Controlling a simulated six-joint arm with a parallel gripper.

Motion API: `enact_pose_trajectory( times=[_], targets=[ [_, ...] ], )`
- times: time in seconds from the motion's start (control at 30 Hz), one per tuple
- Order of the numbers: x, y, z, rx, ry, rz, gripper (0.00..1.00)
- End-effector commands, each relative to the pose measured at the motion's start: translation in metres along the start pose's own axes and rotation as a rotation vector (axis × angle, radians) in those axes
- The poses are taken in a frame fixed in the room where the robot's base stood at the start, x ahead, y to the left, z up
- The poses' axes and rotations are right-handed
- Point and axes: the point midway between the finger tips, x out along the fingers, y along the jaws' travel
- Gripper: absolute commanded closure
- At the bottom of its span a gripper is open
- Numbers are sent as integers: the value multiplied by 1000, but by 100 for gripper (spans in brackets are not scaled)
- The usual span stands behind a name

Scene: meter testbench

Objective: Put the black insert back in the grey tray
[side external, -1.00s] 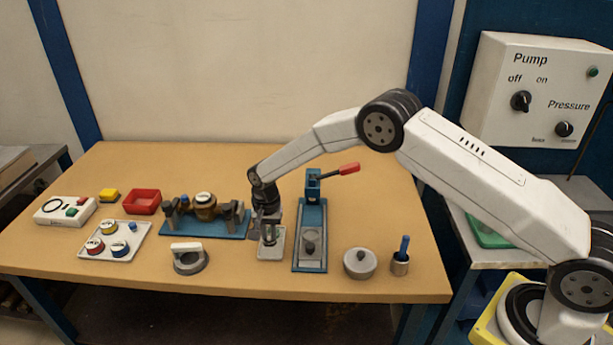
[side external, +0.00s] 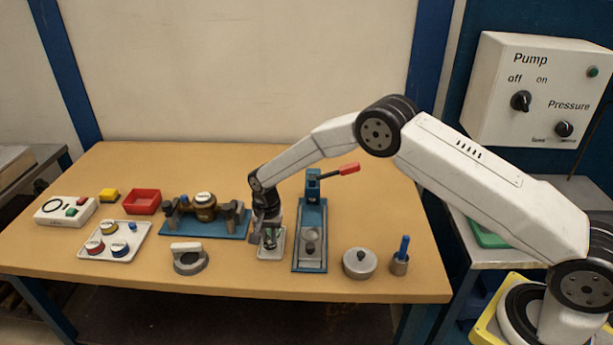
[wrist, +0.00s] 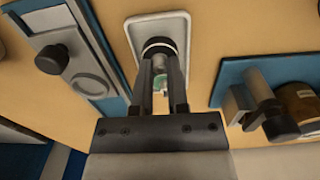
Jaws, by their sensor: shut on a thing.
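The grey tray (side external: 272,257) is a small pale rectangle on the table, left of the blue lever press. It also shows in the wrist view (wrist: 183,22). My gripper (side external: 269,240) points down over the tray. In the wrist view my gripper (wrist: 161,60) is shut on the black insert (wrist: 158,43), a dark round piece at the fingertips with a lighter part below it. The fingers hide part of the insert. I cannot tell whether the insert touches the tray floor.
The blue lever press (side external: 310,248) stands close on the right, and the blue meter fixture (side external: 220,222) close on the left. A grey ring with a handle (side external: 188,260) lies front left. A lidded grey pot (side external: 359,263) and a blue-handled tool in a cup (side external: 400,262) stand right.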

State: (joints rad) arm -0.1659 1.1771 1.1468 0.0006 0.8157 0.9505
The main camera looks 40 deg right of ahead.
Motion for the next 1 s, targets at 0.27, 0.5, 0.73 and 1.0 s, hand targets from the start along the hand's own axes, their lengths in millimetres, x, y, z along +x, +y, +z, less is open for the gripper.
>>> enact_pose_trajectory(
  times=[0.27, 0.5, 0.73, 1.0],
  targets=[
    [4, 0, 0, 0, 0, 0, 100],
    [6, 0, 0, 0, 0, 0, 100],
    [5, 0, 0, 0, 0, 0, 100],
    [6, 0, 0, 0, 0, 0, 100]
  ],
)
